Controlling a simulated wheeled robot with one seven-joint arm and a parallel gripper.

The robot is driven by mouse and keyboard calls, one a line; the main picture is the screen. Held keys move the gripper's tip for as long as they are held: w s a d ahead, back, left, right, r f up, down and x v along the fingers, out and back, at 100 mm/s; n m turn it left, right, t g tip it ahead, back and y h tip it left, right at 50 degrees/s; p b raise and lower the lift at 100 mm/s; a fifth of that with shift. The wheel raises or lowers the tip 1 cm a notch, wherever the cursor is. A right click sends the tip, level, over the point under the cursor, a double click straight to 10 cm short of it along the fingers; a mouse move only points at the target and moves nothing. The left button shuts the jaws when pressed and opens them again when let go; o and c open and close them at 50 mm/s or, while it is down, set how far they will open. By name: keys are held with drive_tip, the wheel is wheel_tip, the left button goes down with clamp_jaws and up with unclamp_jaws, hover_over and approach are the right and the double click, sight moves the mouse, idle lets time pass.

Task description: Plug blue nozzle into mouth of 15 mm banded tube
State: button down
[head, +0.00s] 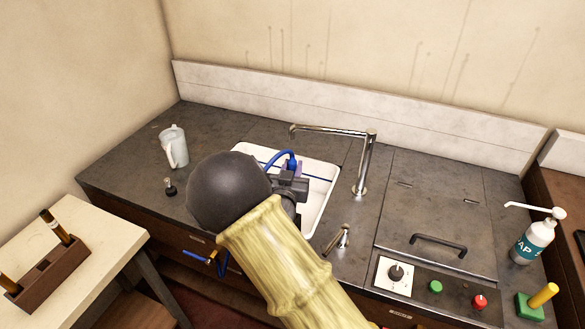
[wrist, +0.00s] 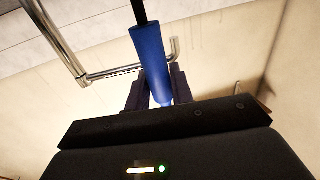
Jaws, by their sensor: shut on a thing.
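My gripper (head: 290,187) is above the near part of the white sink, partly hidden by my arm. It is shut on the blue nozzle (wrist: 150,60), which stands out between the fingers (wrist: 157,88) in the wrist view, with a black end at the top. In the head view a blue hose (head: 285,154) arches behind the gripper. At far left, a brass tube with a dark and pale band (head: 55,227) leans from a brown wooden rack (head: 50,272). A second tube (head: 8,283) stands in it, cut by the picture edge. I cannot read tube sizes.
The sink (head: 322,170) has a chrome tap (head: 368,160). A pitcher (head: 173,146) stands left of it. A lidded panel (head: 440,215), a control strip with a knob (head: 396,275), a soap bottle (head: 533,242) and a green block with a yellowish tube (head: 530,307) are right.

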drive_tip(key=shift+f+b, duration=1.55)
drive_tip(key=shift+f, duration=0.2)
drive_tip(key=c, duration=1.1)
unclamp_jaws()
drive_tip(key=shift+c, duration=0.2)
drive_tip(key=s+a+b, duration=0.2)
drive_tip(key=s+b, duration=0.1)
drive_tip(key=s, duration=1.4)
drive_tip(key=shift+a, duration=0.3)
